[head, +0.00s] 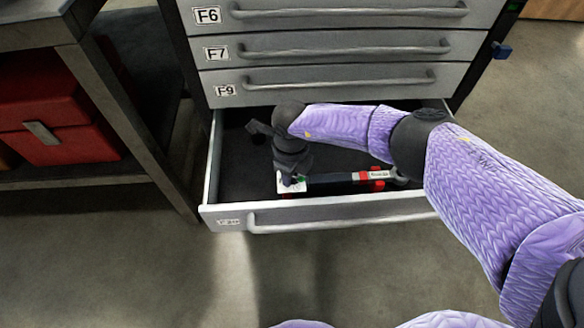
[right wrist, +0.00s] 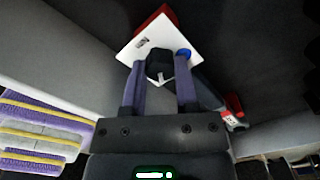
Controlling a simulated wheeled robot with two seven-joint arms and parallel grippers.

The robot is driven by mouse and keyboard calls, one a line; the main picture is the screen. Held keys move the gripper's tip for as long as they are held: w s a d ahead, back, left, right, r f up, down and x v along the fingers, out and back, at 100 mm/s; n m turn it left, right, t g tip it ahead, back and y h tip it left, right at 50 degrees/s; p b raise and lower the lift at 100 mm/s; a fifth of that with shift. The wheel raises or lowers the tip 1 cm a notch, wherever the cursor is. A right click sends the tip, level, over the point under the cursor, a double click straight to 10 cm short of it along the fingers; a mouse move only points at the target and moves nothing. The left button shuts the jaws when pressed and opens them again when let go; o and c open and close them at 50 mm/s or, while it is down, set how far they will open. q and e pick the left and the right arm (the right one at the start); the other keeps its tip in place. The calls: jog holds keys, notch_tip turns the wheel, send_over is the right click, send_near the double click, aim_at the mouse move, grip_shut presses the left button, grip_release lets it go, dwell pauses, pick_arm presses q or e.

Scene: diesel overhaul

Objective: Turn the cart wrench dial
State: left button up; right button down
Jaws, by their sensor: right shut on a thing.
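The wrench (head: 335,179) lies in the open bottom drawer, along its front wall, with a black shaft and red and white parts toward its right end. A white plate (head: 291,187) is at its left end. My right gripper (head: 290,179) reaches down onto that end and hides part of it. In the right wrist view, the fingers of my right gripper (right wrist: 161,85) are shut on a black dial (right wrist: 159,64) in front of the white plate (right wrist: 150,45). A blue knob (right wrist: 184,54) sits beside the right finger. My left gripper is not in view.
The open drawer (head: 330,217) has a dark floor, with free room behind the wrench. Closed drawers labelled F6, F7 and F9 (head: 330,86) stand above it. A bench with a red box (head: 60,115) stands to the left. The floor in front is clear.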

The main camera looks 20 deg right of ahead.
jog(key=m+p, duration=0.1)
jog(key=m, duration=0.2)
jog(key=shift+m+p, duration=0.4)
jog(key=shift+m, duration=0.4)
jog(key=shift+c, duration=1.8)
grip_release()
